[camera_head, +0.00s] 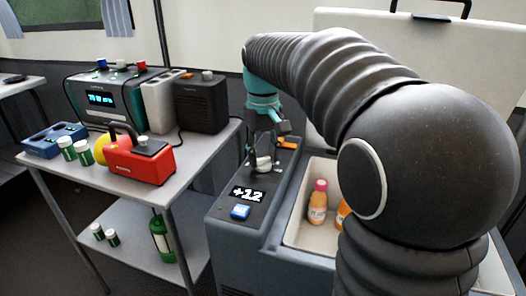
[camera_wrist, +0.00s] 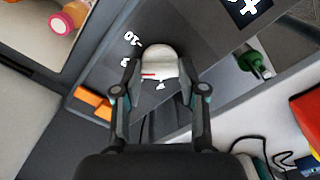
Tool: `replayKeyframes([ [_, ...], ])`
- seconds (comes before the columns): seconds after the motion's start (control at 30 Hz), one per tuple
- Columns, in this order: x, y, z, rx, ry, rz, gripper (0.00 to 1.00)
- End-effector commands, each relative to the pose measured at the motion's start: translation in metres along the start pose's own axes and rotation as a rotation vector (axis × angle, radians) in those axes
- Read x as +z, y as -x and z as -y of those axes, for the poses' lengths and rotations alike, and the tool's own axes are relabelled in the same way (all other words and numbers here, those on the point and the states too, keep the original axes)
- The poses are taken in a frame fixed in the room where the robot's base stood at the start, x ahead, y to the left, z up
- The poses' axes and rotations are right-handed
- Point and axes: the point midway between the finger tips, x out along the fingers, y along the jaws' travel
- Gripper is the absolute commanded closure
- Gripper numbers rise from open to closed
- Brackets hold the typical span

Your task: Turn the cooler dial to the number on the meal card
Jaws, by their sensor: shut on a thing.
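The cooler (camera_head: 235,240) stands in the middle of the head view with its lid raised. A display (camera_head: 247,194) on its top panel reads "+12". The white dial (camera_head: 264,167) sits on that panel behind the display; it also shows in the wrist view (camera_wrist: 160,58) with a red mark on it. My gripper (camera_head: 263,155) points down at the dial. In the wrist view its fingers (camera_wrist: 160,76) are closed on either side of the dial. I cannot make out a meal card.
A blue button (camera_head: 240,212) is in front of the display, and an orange latch (camera_head: 287,143) is behind the dial. A crowded side table (camera_head: 200,150) with a red box (camera_head: 140,160) stands close on the left.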

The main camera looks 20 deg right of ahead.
Motion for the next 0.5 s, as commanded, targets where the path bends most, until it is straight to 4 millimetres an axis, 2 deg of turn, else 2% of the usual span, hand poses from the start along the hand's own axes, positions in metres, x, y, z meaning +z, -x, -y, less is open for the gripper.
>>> replayKeyframes([
  [0.3, -0.0002, -0.0008, 0.0001, 0.0, -0.001, 0.0, 0.93],
  [0.33, -0.0002, -0.0009, 0.0001, 0.0, -0.001, 0.0, 0.56],
  [0.4, -0.0002, -0.0008, 0.0001, 0.0, 0.0, 0.0, 0.39],
  [0.43, -0.0002, -0.0007, 0.0001, 0.0, 0.0, 0.0, 0.33],
  [0.5, -0.0001, -0.0006, 0.0001, 0.0, 0.0, 0.0, 0.33],
])
